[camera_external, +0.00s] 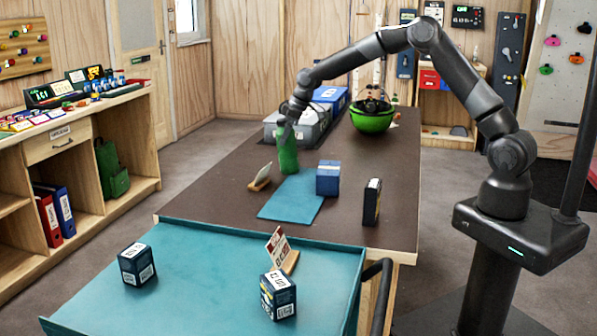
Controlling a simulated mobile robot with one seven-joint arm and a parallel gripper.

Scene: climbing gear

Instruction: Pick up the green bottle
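The green bottle (288,158) stands upright on the brown table, at the far left corner of a teal mat. My arm reaches over the table from the right, and my gripper (284,124) points down at the top of the bottle. The gripper overlaps the bottle's upper end in this view. The fingers are small and dark here, so I cannot tell whether they are open or closed around it. The bottle's base appears to be at table level.
The teal mat (291,207) holds a blue box (328,178). A black box (372,202) stands to its right, and a small wooden stand (260,178) is left of the bottle. A grey bin (306,128) and a green bowl (372,122) are behind. A teal tray (205,300) is in front.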

